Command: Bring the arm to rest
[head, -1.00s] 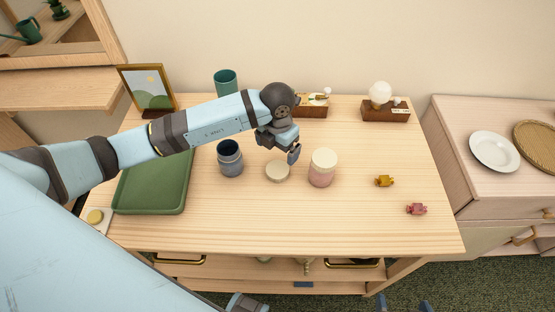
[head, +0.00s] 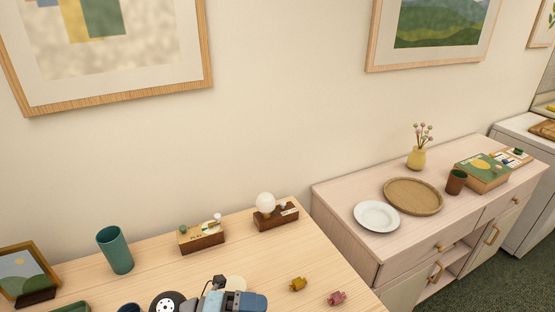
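My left gripper (head: 240,300) is at the bottom edge of the head view, above the light wood table (head: 345,290). It is seen from above and behind, and its finger gap is hidden. The cream top of a jar (head: 237,282) shows just behind it, partly covered. The rim of a dark blue cup (head: 130,308) shows at the bottom edge, left of the gripper. My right gripper is out of view.
On the table stand a green cup (head: 115,250), a picture frame (head: 28,273), two wooden blocks (head: 203,241) (head: 276,218), and yellow (head: 298,284) and pink (head: 337,298) figures. A sideboard (head: 345,218) at right holds a white plate (head: 377,215) and a round tray (head: 413,196).

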